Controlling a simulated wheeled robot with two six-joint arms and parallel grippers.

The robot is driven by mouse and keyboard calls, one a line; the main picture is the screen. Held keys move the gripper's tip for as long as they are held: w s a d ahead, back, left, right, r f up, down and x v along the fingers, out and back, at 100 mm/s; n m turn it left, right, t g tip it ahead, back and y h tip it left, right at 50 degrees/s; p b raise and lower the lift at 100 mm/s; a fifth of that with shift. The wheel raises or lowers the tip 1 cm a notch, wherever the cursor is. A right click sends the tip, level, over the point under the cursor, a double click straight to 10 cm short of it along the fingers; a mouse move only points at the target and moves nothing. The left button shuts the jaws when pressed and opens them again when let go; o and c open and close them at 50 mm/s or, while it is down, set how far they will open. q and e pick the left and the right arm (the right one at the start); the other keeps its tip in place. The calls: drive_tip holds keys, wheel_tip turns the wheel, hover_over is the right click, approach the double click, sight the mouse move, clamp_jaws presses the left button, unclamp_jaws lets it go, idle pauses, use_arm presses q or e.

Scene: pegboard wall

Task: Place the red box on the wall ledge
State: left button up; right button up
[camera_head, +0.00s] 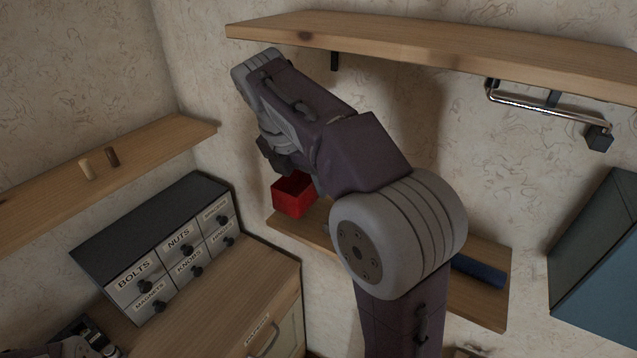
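The red box (293,196), open at the top, is at the left end of the lower wall ledge (487,306), a wooden shelf. I cannot tell whether it rests on the ledge or hangs just above it. My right arm crosses the middle of the view and hides much of this ledge. The dark end of my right gripper (274,156) is just above and left of the box. Its fingers are mostly hidden, so its grip on the box is unclear. My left gripper is not clearly seen; only a grey part of mine shows at the bottom left.
A higher wooden shelf (450,48) runs overhead, with a metal rail (545,108) below it. A left shelf (150,150) holds two small pegs. A labelled drawer unit (165,262) stands on a wooden cabinet (225,293). A dark blue cylinder (478,270) lies on the lower ledge. A blue-grey case (600,275) is at right.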

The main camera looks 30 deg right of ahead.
drive_tip(key=shift+w+d+r, duration=0.1)
drive_tip(key=shift+w+d, duration=0.05)
drive_tip(key=shift+d, duration=0.3)
drive_tip(key=shift+w+d+r, duration=0.1)
drive_tip(key=shift+d, duration=0.9)
drive_tip(key=f, duration=0.3)
drive_tip(key=shift+w+b, duration=0.25)
drive_tip(key=shift+b, duration=0.05)
drive_tip(key=shift+f, duration=0.35)
use_arm(q)
drive_tip(key=shift+s, duration=0.3)
use_arm(e)
drive_tip(key=shift+s, duration=0.1)
drive_tip(key=shift+f, duration=0.15)
drive_tip(key=o, duration=1.4)
